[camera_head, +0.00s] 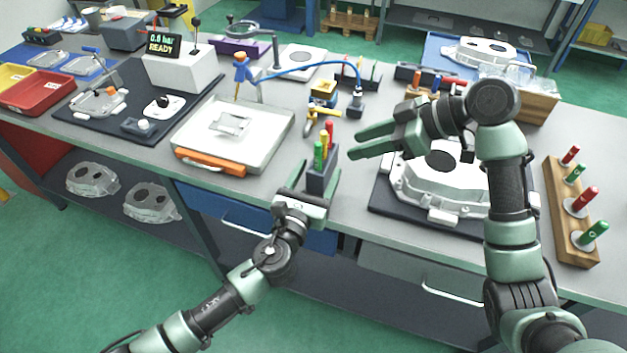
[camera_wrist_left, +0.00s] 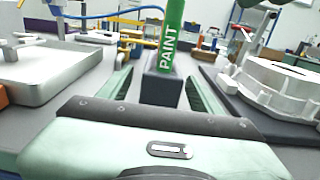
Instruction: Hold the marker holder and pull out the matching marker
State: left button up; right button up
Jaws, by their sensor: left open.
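The marker holder (camera_head: 321,178) is a dark grey block near the front edge of the bench. Green, yellow and red markers stand upright in it; the green marker (camera_head: 319,155) is nearest. In the left wrist view the holder (camera_wrist_left: 160,88) sits between the spread fingers, with the green PAINT marker (camera_wrist_left: 172,38) rising from it. My left gripper (camera_head: 308,182) is open, with its fingers on either side of the holder. Whether they touch it is unclear. My right gripper (camera_head: 354,146) is above the bench, right of the markers, with its fingers apart and nothing visible between them.
A large aluminium casting (camera_head: 440,185) lies on a dark mat to the right, partly behind my right arm. A white tray (camera_head: 262,140) with an orange handle stands left of the holder. A wooden rack (camera_head: 560,200) with red and green plugs is far right.

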aim_at(325, 159)
pick_arm(q)
jog(key=x, duration=0.5)
grip_shut()
pick_arm(e)
jog(key=shift+o, duration=0.4)
